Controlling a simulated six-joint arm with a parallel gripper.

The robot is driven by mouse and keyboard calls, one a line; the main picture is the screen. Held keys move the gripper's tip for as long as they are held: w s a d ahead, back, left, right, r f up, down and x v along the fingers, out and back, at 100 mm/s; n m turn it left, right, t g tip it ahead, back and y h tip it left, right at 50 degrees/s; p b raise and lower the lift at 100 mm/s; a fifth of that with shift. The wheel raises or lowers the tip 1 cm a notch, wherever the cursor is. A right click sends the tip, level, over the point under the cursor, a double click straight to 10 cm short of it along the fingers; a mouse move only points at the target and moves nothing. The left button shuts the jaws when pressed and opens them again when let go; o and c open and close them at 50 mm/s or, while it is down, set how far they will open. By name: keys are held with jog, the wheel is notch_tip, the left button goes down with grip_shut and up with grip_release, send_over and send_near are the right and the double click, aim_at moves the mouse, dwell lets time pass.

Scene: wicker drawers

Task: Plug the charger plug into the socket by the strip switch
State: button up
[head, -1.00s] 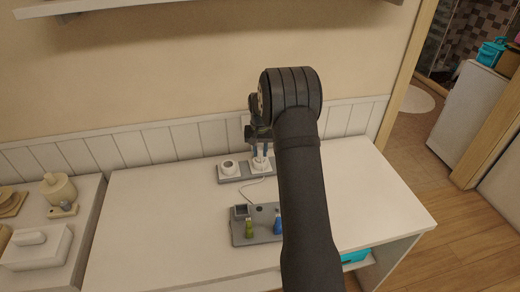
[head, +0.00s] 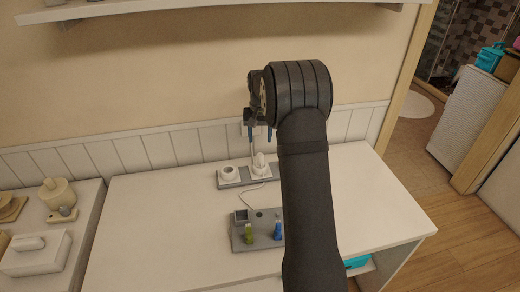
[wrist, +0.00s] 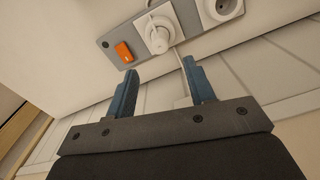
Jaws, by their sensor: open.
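The white charger plug (head: 259,160) stands upright in the right socket of the grey power strip (head: 245,181). In the wrist view the plug (wrist: 158,36) sits in the socket beside the orange strip switch (wrist: 123,51). It looks seated, but I cannot tell how deep. The other white socket (head: 229,173) is empty, and it also shows in the wrist view (wrist: 222,8). My gripper (head: 261,140) is open and empty above the plug, its blue fingers apart from it. My arm hides the strip's right end in the head view.
A white cord (head: 254,188) runs from the plug toward a grey tray (head: 241,242) holding a green item (head: 248,234) and a blue item (head: 278,231). The panelled wall (head: 185,142) stands behind the strip. The white desktop (head: 165,215) is clear at left.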

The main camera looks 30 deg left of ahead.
notch_tip(320, 180, up, 8)
send_over(260, 155)
jog(key=shift+f, duration=0.2)
jog(key=shift+f, duration=0.1)
notch_tip(260, 155, down, 17)
jog(key=shift+f, duration=0.1)
dwell(0.6)
jog(key=shift+r, duration=0.2)
